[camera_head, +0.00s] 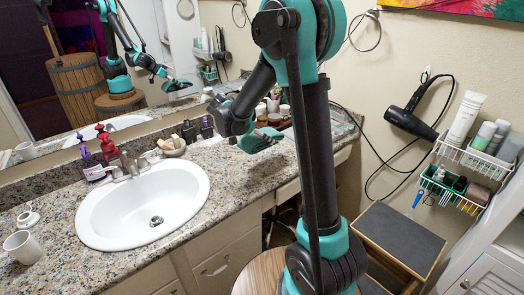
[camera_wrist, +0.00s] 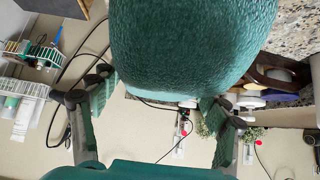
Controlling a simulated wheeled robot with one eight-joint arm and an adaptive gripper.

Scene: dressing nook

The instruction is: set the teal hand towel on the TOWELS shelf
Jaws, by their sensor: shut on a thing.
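The teal hand towel (camera_wrist: 190,45) is a large, textured, rounded shape filling the top middle of the wrist view. My gripper (camera_wrist: 158,95) has one finger on each side of its lower edge and is shut on it. In the head view my gripper (camera_head: 258,141) is above the counter, right of the sink; teal parts there blend, so I cannot separate towel from gripper. No TOWELS label is readable in either view. A white cabinet or shelf unit (camera_head: 490,272) shows only partly at the lower right.
A granite counter (camera_head: 235,165) holds a white sink (camera_head: 143,205), bottles, a cup and jars. A hair dryer (camera_head: 408,115) hangs on the right wall beside white wire racks (camera_head: 470,160) of toiletries. A dark-topped stand (camera_head: 400,240) is below. A mirror is behind the sink.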

